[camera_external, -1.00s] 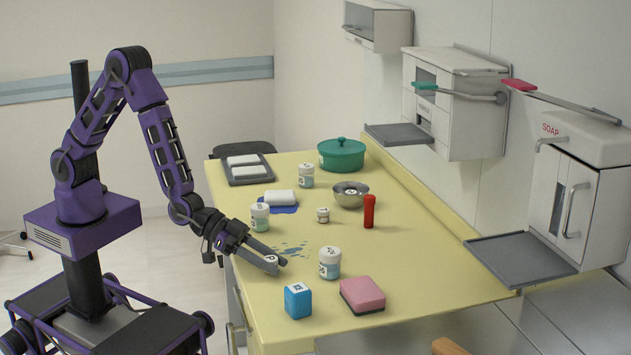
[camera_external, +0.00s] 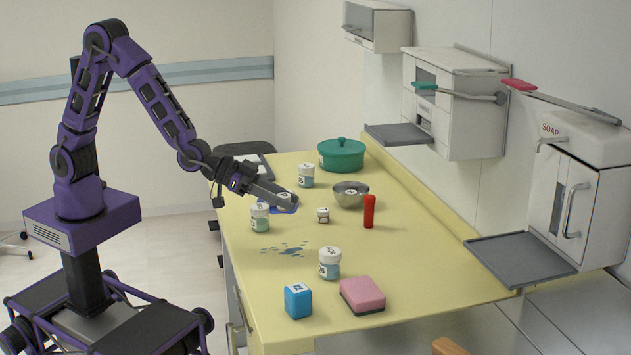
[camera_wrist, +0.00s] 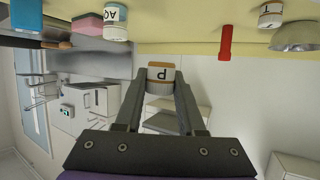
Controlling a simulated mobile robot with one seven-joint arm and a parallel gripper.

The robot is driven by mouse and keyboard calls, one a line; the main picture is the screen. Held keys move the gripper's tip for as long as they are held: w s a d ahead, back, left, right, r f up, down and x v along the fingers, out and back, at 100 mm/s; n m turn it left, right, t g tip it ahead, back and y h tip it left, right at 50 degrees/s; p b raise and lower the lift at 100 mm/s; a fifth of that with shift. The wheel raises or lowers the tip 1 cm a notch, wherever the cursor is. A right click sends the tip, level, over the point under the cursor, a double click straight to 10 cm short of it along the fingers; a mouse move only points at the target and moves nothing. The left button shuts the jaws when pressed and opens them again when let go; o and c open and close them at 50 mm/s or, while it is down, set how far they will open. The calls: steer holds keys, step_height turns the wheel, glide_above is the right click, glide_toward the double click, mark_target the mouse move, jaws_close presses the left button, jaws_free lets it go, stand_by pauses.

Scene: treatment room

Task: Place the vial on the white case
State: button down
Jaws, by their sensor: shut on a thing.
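My gripper (camera_external: 283,201) is above the table's left rear part, shut on a small vial (camera_wrist: 160,84). In the wrist view the vial sits between the fingertips of my gripper (camera_wrist: 160,97), with a pale body, a tan band and a label with a letter. In the external view the vial (camera_external: 287,195) shows only as a small pale shape at the fingertips.
A white-capped jar (camera_external: 260,218) stands just below my gripper in the picture; another jar (camera_external: 306,175) stands behind.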

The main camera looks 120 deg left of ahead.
steer(key=s+a+r+n+g+y, duration=0.1)
steer(key=s+a+n+g+y, duration=0.15)
steer(key=s+a, duration=0.65)
steer(key=s+a+r+n+g+y, duration=0.1)
steer(key=s+a+r+n+y, duration=0.15)
steer(key=s+a, duration=0.65)
steer(key=shift+n, duration=0.3)
steer(key=w+a+f, duration=0.1)
steer(key=f, duration=0.1)
steer(key=a+f, duration=0.1)
steer(key=f, duration=0.1)
steer(key=w+a+f, duration=0.1)
steer(key=a+f, duration=0.1)
steer(key=shift+w+f+b, duration=0.3)
steer(key=shift+f+b, duration=0.05)
steer(key=shift+f, duration=0.05)
steer(key=shift+f+b, duration=0.3)
steer(key=shift+f, duration=1.75)
steer(key=shift+f, duration=0.2)
steer(key=c, duration=0.5)
jaws_free()
